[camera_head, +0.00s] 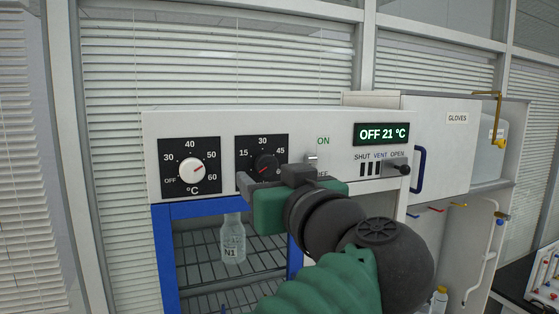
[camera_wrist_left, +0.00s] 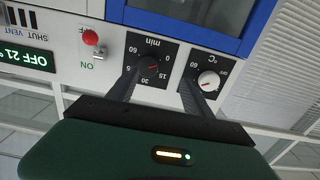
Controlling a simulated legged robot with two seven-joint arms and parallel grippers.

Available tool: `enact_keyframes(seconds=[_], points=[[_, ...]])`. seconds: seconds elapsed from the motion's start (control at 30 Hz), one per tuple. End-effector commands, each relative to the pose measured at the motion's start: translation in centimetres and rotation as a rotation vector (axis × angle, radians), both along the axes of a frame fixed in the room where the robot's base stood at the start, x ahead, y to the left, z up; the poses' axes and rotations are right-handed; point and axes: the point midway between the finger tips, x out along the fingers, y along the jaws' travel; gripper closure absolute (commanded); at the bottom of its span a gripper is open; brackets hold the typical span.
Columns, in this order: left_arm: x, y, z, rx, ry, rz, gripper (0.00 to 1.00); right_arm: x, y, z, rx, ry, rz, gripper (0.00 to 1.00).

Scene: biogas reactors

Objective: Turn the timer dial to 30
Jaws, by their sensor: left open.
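The timer dial is a dark round knob (camera_head: 266,163) on a black scale plate marked 15, 30 and 45. It also shows, upside down, in the wrist view (camera_wrist_left: 149,68), on a plate marked min. Its red mark points toward the low end of the scale, about between 0 and 15; the exact value is hard to read. My left gripper (camera_head: 271,175) is open in front of the dial. In the wrist view its fingers (camera_wrist_left: 158,76) appear on either side of the knob, nearer on the min side; contact cannot be told. My right gripper is not in view.
A white temperature dial (camera_head: 191,171) sits just left of the timer plate. To the right are an ON/OFF switch (camera_head: 311,157), a display (camera_head: 382,134) reading OFF 21 °C and a vent lever (camera_head: 398,168). A bottle marked N1 (camera_head: 233,242) stands inside below.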

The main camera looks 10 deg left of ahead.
Motion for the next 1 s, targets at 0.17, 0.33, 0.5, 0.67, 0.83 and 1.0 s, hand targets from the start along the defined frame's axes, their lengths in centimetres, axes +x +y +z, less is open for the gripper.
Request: enact_keyframes(seconds=[0.17, 0.33, 0.5, 0.67, 0.83, 1.0], points=[[3.4, 1.8, 0.5, 0.003, 0.003, -0.001, 0.41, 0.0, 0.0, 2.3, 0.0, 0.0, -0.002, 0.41], [5.2, 3.7, 0.3, -0.001, -0.001, -0.002, 0.41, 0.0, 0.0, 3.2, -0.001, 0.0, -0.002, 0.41], [5.5, 4.5, -0.1, -0.005, 0.0, -0.003, 0.41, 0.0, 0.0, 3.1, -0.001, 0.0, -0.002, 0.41], [5.6, 4.8, -0.1, -0.005, 0.0, 0.001, 0.54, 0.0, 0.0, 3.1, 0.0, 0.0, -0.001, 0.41], [5.6, 4.4, -0.1, -0.002, 0.001, 0.003, 0.76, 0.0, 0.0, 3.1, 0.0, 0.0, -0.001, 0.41], [5.6, 4.2, -0.1, -0.001, 0.002, 0.003, 0.99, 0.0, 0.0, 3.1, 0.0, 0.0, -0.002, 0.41]])
